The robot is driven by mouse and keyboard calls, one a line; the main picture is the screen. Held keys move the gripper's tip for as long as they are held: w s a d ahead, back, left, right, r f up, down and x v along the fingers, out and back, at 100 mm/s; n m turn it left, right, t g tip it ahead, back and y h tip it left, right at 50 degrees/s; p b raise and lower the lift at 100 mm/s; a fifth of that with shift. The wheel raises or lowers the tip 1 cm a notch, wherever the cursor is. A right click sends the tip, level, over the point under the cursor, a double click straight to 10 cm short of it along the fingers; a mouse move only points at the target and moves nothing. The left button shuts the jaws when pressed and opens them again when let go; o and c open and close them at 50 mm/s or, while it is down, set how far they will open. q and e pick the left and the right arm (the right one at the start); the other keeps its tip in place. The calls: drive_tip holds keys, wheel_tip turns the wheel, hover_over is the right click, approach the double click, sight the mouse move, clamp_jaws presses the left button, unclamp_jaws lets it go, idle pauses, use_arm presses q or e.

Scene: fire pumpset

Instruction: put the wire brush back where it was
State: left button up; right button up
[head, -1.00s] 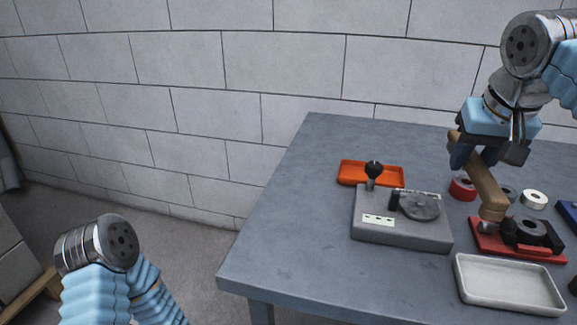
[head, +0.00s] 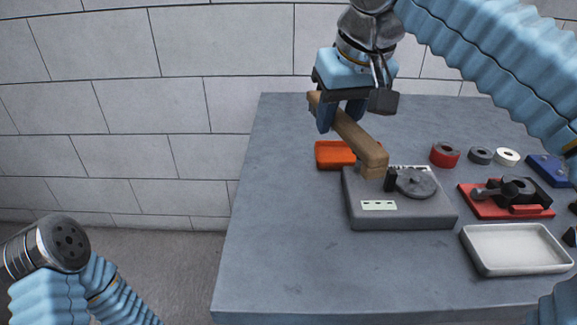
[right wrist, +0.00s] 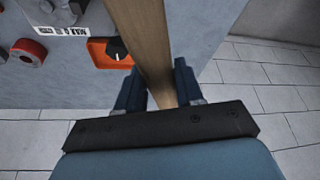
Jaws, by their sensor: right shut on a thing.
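The wire brush (head: 352,135) shows as a long wooden bar; its bristles are not clearly visible. My right gripper (head: 340,118) is shut around it and holds it above the table. In the head view the brush slants from upper left to lower right, overlapping the orange tray (head: 331,153) and the back of the grey device (head: 405,212). In the right wrist view the brush (right wrist: 146,45) runs between the two blue fingers, with the orange tray (right wrist: 103,60) beside it. My left gripper is out of view; only part of that arm shows at lower left.
Red (head: 444,155), dark (head: 480,155) and white (head: 507,156) rolls stand at the back right. A red-based fixture (head: 500,205), a blue item (head: 550,170) and an empty pale tray (head: 515,248) are on the right. The table's left side (head: 285,230) is bare.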

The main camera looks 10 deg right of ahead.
drive_tip(key=a+n, duration=0.1)
drive_tip(key=a, duration=0.3)
approach(286, 158)
drive_tip(key=shift+w+f, duration=0.6)
drive_tip(key=shift+f, duration=0.05)
drive_tip(key=shift+w+f, duration=0.15)
drive_tip(key=shift+f, duration=0.05)
drive_tip(key=shift+s+b+x, duration=0.15)
drive_tip(key=shift+x, duration=0.8)
drive_tip(key=shift+s+b+x, duration=0.15)
drive_tip(key=shift+x, duration=0.85)
drive_tip(key=shift+f, duration=0.15)
drive_tip(key=shift+f, duration=0.15)
drive_tip(key=o, duration=0.9)
drive_tip(key=shift+o, duration=0.2)
